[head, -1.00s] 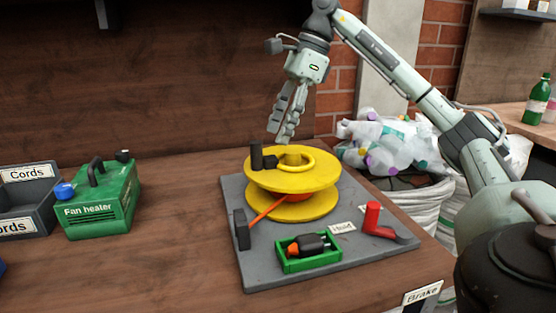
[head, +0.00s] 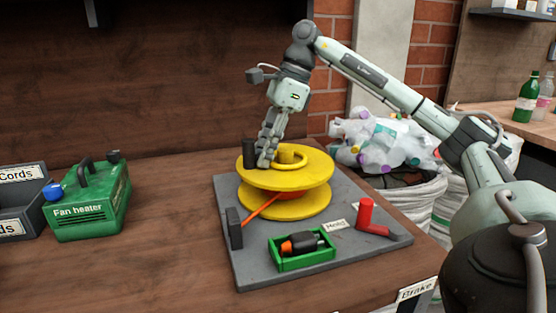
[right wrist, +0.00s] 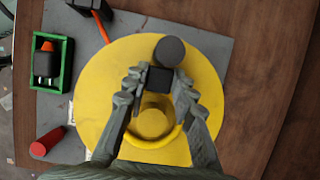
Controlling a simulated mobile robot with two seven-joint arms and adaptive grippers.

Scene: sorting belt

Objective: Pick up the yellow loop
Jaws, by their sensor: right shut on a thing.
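The yellow loop (head: 304,161) lies on top of a yellow spool (head: 318,172), around its hub. A dark square block sits at the loop's edge, beside an upright black knob (head: 249,152). My right gripper (head: 266,161) is down at this block, its fingers on either side of it. In the right wrist view the dark block (right wrist: 159,80) sits between the fingertips, and the loop (right wrist: 172,137) curves below it around the hub. The fingers hide part of the loop. The gripper is shut on the loop's block. My left gripper is not in view.
The spool stands on a grey board (head: 300,277) with a red handle (head: 367,216) and a green tray (head: 302,262). A green fan heater (head: 92,205) and grey bins stand left. A sack of bottles (head: 385,140) stands right. The table between heater and board is clear.

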